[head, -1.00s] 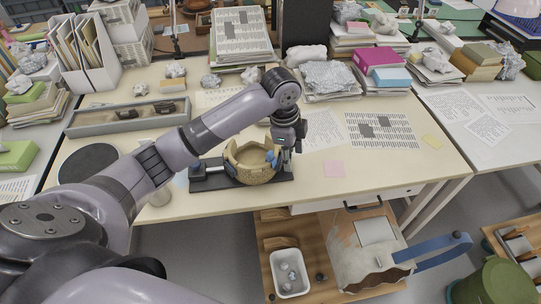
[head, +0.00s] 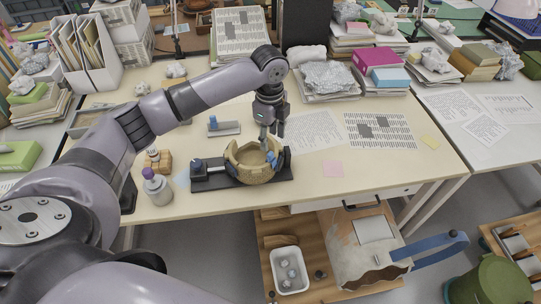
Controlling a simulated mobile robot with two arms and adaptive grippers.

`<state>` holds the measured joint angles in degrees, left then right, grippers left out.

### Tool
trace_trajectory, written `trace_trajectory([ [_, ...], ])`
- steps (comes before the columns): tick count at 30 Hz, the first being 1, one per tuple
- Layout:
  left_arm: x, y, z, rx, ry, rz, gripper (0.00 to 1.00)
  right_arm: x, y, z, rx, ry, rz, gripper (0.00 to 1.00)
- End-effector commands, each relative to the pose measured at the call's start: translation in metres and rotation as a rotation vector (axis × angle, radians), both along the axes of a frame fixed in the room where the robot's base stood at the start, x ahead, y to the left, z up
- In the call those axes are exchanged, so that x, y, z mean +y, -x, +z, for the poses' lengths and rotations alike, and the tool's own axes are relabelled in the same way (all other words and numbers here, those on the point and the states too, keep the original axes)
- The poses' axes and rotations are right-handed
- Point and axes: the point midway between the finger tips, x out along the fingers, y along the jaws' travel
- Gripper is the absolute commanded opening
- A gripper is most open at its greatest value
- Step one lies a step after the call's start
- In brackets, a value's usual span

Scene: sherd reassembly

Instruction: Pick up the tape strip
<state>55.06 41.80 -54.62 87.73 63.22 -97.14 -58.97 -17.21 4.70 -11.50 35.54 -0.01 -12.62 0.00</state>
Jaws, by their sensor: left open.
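A tan pottery bowl (head: 254,172) with a broken, uneven rim sits on a black stand (head: 215,181) near the table's front edge. Blue parts (head: 272,159) show at the bowl's right rim; I cannot tell whether any is tape. A small grey holder (head: 226,129) with a blue piece stands behind the stand; a tape strip cannot be made out clearly on it. My left gripper (head: 272,132) is open and points down just above the bowl's back right rim. My right gripper is not in view.
A bottle with a purple cap (head: 157,187) and small tan blocks (head: 157,160) stand left of the stand, near my left arm. Printed sheets (head: 380,131) and a pink note (head: 333,168) lie to the right. Paper stacks and crumpled paper line the back.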

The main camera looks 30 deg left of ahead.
Motion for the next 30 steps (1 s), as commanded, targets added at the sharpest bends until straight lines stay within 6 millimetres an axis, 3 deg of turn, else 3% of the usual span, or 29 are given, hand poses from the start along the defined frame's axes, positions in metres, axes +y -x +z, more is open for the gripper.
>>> trace_trajectory([
  [10, 0.000, 0.002, -0.030, 0.002, 0.000, -0.001, 0.43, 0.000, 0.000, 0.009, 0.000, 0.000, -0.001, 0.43],
  [18, -0.001, 0.005, -0.068, 0.001, 0.000, 0.000, 0.43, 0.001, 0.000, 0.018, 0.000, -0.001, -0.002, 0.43],
  [26, -0.001, 0.004, -0.072, -0.002, 0.000, -0.001, 0.43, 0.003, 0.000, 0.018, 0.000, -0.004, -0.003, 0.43],
  [30, -0.001, 0.004, -0.072, -0.002, 0.000, -0.001, 0.36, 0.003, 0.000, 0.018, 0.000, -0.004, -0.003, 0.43],
])
